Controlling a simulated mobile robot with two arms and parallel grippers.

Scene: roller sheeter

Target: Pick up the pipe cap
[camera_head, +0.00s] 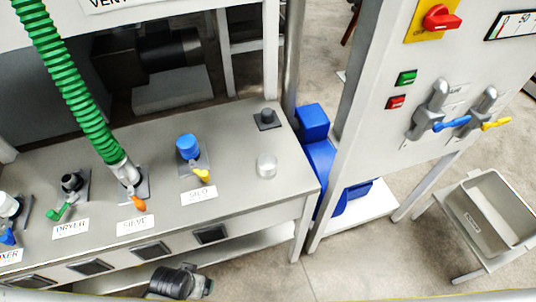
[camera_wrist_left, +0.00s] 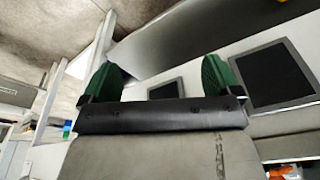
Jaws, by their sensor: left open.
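A pale, short cylindrical piece (camera_head: 267,165) stands on the right part of the grey bench top. A blue cap-like piece (camera_head: 187,147) sits on the fitting behind the SILO label. I cannot tell for certain which one is the pipe cap. My left gripper (camera_wrist_left: 160,80) is open in the left wrist view, its two green-padded fingers apart with nothing between them. It faces the bench's front panel with dark square openings, and neither piece shows between the fingers. My right gripper is not in view.
A green ribbed hose (camera_head: 70,75) runs down to the SIEVE fitting. A control panel (camera_head: 400,60) rises at right, above a grey bin (camera_head: 490,212).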

